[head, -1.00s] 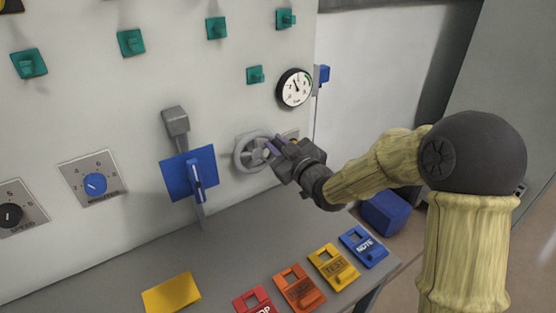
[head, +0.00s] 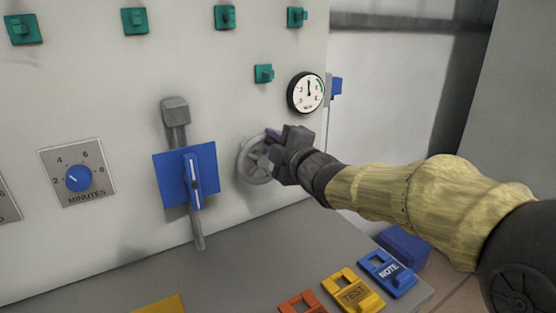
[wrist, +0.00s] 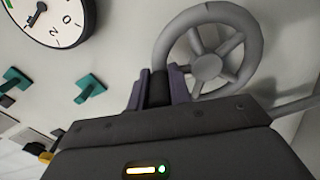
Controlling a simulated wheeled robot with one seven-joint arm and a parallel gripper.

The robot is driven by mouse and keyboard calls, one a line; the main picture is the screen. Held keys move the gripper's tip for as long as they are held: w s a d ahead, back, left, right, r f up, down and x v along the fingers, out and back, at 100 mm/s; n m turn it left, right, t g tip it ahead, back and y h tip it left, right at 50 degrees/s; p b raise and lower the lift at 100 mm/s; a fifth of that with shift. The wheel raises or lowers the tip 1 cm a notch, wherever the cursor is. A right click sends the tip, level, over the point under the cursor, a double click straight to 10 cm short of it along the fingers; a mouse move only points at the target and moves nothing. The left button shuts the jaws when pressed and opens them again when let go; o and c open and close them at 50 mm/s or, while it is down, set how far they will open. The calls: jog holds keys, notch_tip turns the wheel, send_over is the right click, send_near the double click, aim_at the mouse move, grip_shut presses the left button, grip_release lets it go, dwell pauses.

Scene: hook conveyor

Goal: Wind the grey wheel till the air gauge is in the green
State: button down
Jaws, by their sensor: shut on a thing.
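The grey wheel (head: 248,177) is a spoked handwheel on the pale panel, and it also shows in the wrist view (wrist: 207,67). My gripper (head: 275,139) is at the wheel's upper right. In the wrist view its purple fingers (wrist: 159,88) are shut on a dark piece at the wheel's rim, seemingly its handle. The gripper hides part of the rim. The air gauge (head: 306,92) is a round white dial above and right of the wheel. Its needle points about straight up, left of the green arc at the upper right. The wrist view cuts the gauge (wrist: 50,14) off.
A blue plate with a lever (head: 170,181) stands left of the wheel, with a blue minutes knob (head: 78,178) farther left. Green switches (head: 264,74) sit above. Blue, yellow and orange tags (head: 387,272) lie on the grey ledge (head: 250,250) below.

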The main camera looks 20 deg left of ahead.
jog(key=n+b, duration=0.1)
jog(key=b, duration=0.1)
jog(key=s+a+n+b, duration=0.1)
jog(key=n+b, duration=0.1)
jog(key=shift+s+n, duration=0.15)
jog(key=shift+n, duration=0.15)
jog(key=shift+s+a+r+n+b, duration=0.15)
jog(key=shift+r+n+b, duration=0.05)
jog(key=shift+n+b, duration=0.2)
jog(key=c, duration=1.3)
grip_release()
